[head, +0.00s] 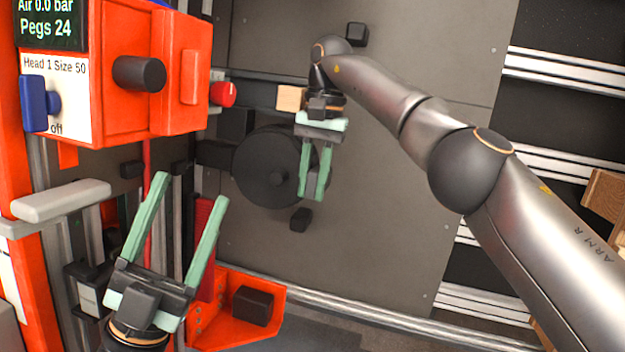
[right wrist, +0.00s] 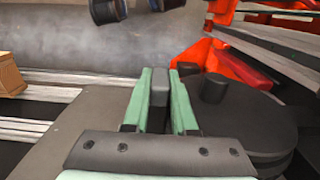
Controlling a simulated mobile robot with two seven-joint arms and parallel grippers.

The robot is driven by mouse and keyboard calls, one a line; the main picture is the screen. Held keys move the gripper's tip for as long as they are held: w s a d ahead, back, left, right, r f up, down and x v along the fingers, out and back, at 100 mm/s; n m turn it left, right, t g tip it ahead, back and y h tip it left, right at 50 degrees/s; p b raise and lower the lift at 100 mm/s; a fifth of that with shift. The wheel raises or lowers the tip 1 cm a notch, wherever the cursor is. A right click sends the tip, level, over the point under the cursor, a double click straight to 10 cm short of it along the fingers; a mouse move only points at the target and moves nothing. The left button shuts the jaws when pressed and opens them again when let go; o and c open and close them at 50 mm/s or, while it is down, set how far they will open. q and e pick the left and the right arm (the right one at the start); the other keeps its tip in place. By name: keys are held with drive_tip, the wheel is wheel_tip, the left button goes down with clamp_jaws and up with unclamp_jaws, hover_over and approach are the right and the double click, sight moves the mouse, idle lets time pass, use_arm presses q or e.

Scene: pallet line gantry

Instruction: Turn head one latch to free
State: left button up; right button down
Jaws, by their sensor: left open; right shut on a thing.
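The red head one unit (head: 175,100) is at the upper left of the head view. Its white label (head: 75,100) reads "Head 1 Size 50", with "off" below. A blue handle (head: 38,103) sits at the label's left edge. A black cylindrical knob (head: 139,74) sticks out of the unit. I cannot tell which part is the latch. My left gripper (head: 188,190) is open and empty below the unit. My right gripper (head: 314,190) is shut on a dark grey block (right wrist: 158,88), just right of the black disc. The fingers hide much of the block.
The black disc (head: 258,170) with a small knob stands beside my right gripper. A red bracket (head: 215,325) and a grey bar (head: 60,200) lie near my left gripper. The grey plate (head: 400,240) has bare room.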

use_arm(q)
drive_tip(key=shift+f, duration=0.15)
drive_tip(key=shift+w+f, duration=0.2)
drive_tip(key=shift+f, duration=0.05)
use_arm(e)
drive_tip(key=shift+f, duration=0.1)
drive_tip(key=c, duration=1.1)
unclamp_jaws()
use_arm(q)
drive_tip(key=shift+s+r, duration=0.1)
drive_tip(key=shift+r, duration=0.1)
use_arm(e)
drive_tip(key=o, duration=0.4)
